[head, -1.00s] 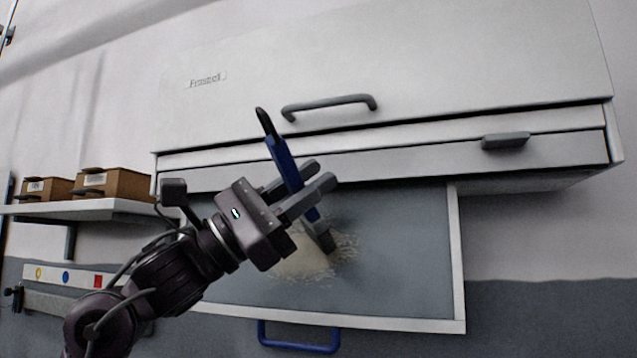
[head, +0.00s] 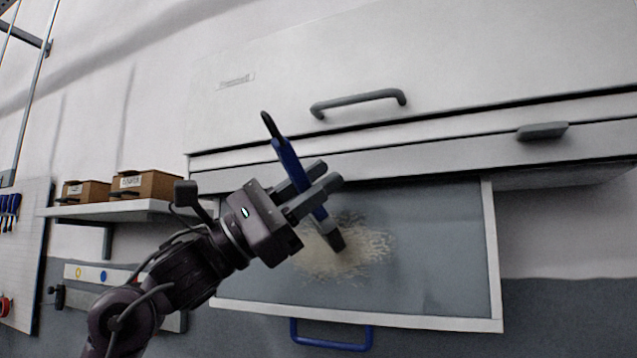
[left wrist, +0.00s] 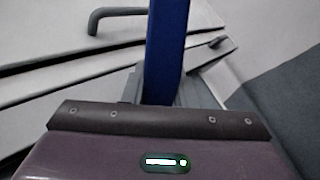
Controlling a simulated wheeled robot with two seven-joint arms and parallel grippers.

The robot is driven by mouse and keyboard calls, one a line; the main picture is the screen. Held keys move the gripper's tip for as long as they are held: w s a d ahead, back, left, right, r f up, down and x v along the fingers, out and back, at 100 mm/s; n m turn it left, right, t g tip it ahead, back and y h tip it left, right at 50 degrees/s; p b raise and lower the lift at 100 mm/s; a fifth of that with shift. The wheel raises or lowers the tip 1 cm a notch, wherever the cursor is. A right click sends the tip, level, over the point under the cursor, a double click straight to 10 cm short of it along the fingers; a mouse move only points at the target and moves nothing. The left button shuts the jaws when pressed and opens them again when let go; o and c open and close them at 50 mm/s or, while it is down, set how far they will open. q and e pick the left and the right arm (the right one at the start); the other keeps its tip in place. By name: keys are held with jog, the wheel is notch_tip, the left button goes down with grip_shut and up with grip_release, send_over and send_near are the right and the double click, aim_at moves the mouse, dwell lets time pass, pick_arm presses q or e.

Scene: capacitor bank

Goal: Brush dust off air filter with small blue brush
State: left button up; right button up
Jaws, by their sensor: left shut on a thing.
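My left gripper (head: 316,192) is shut on the blue brush (head: 290,165), which is tilted with its black end up and its dark bristle end down. The bristle end is at the patch of pale dust (head: 350,254) on the grey filter panel (head: 440,235); I cannot tell whether it touches. The panel sits in a white frame below the cabinet front, with a blue handle (head: 330,345) at its lower edge. In the left wrist view the blue brush handle (left wrist: 165,50) stands between the fingers; its bristles are hidden there. My right gripper is not in view.
The white cabinet front above has a grey handle (head: 358,102) and a small grey latch (head: 543,131). A shelf (head: 125,210) at left holds two cardboard boxes (head: 145,185). A tool board (head: 25,250) hangs at the far left.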

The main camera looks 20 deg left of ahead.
pick_arm(q)
jog(key=shift+a, duration=0.1)
jog(key=shift+w+a, duration=0.1)
jog(key=shift+a, duration=1.35)
jog(key=a, duration=0.3)
jog(key=shift+a, duration=0.15)
jog(key=a, duration=0.3)
jog(key=shift+w, duration=0.15)
